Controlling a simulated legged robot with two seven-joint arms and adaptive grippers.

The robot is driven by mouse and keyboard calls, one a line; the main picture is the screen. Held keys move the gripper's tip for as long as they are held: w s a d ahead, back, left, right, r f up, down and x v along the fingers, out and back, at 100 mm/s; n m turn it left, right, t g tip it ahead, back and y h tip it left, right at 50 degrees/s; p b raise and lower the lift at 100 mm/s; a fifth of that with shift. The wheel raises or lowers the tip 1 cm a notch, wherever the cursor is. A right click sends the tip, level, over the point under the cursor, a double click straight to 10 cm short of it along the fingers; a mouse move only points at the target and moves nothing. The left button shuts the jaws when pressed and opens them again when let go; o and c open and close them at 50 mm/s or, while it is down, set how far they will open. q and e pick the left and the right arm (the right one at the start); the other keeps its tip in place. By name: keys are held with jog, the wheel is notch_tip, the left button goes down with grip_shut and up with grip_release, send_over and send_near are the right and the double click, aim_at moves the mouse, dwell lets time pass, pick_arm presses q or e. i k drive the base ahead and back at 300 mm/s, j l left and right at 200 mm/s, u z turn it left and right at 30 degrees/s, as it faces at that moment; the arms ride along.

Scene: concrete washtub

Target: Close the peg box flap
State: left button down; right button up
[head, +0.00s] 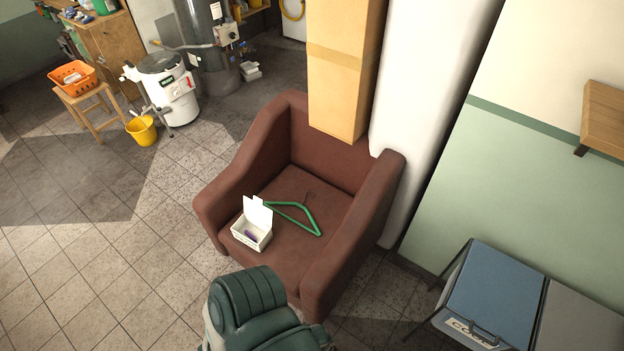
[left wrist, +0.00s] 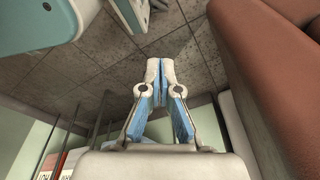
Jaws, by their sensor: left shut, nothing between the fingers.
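The peg box (head: 251,234) is a small white box on the seat of the brown armchair (head: 293,200). Its white flap (head: 258,213) stands up, open, at the back of the box. Something purple lies inside. In the left wrist view my left gripper (left wrist: 160,64) is shut and empty, with floor tiles behind it and the brown armchair (left wrist: 265,80) at the right. The box is not in that view. Neither gripper shows in the head view.
A green hanger (head: 297,216) lies on the seat right of the box. A blue-lidded bin (head: 495,290) is at the lower right. Tiled floor is free to the left.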

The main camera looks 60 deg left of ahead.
aim_at(255, 208)
jog(key=k+j+z, duration=0.45)
jog(key=j, duration=0.4)
jog(key=k+j+z, duration=0.4)
jog(key=j, duration=0.3)
jog(key=k+j+z, duration=0.45)
jog(key=k+j, duration=0.1)
jog(key=k, duration=0.05)
